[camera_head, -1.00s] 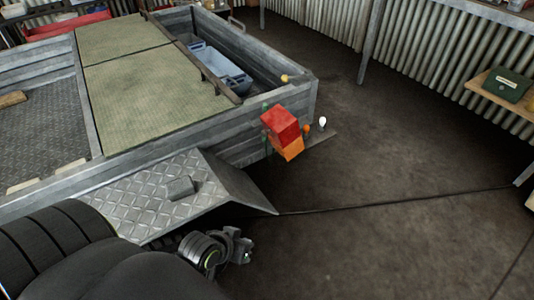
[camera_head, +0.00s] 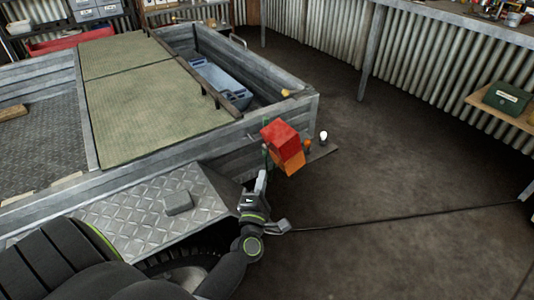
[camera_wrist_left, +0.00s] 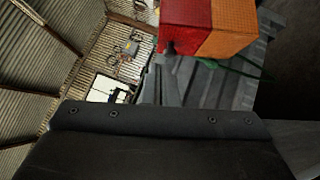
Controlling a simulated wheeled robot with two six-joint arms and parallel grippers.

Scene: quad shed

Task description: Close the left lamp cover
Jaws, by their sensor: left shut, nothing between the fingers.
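The left lamp cover (camera_head: 280,136) is a red and orange block at the trailer's rear corner. It stands out at an angle from the lamp base plate (camera_head: 322,152), with an orange bulb (camera_head: 308,144) and a white bulb (camera_head: 323,135) exposed beside it. My left gripper (camera_head: 262,178) is shut and empty, just below and left of the cover. In the left wrist view the cover's red part (camera_wrist_left: 185,22) and orange part (camera_wrist_left: 230,28) are close beyond the fingers (camera_wrist_left: 165,80). I cannot tell whether they touch. My right gripper is out of view.
The grey trailer (camera_head: 220,135) fills the left, with a tread-plate fender (camera_head: 135,212) close to my left arm. A blue crate (camera_head: 222,82) sits inside it. A green box (camera_head: 507,98) rests on a shelf at right.

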